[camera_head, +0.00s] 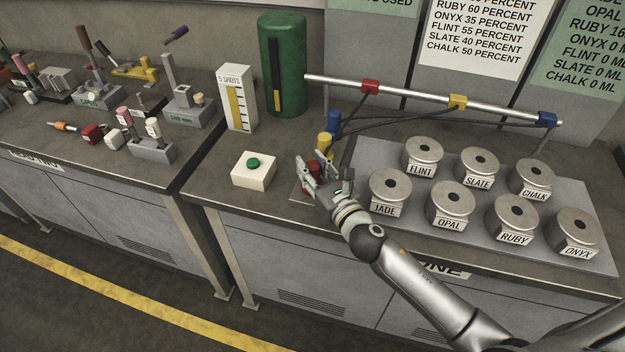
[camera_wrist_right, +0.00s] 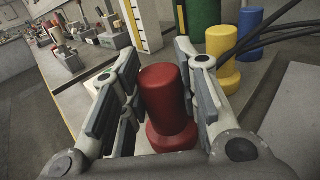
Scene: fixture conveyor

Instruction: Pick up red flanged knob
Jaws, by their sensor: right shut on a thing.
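The red flanged knob (camera_wrist_right: 168,102) stands upright between the fingers of my right gripper (camera_wrist_right: 160,85) in the right wrist view. It has a rounded cylindrical body and a wider flange at its base. In the head view the red knob (camera_head: 313,168) is partly hidden by my right gripper (camera_head: 322,178), which is shut on it at the front of the bench. Whether its base touches the surface is hard to tell. My left gripper is not in view.
A yellow knob (camera_head: 324,145) and a blue knob (camera_head: 334,122) stand just behind. A white box with a green button (camera_head: 253,170) is to the left. Labelled metal canisters (camera_head: 390,190) fill the plate at right. A rail (camera_head: 430,97) with dark hoses runs behind.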

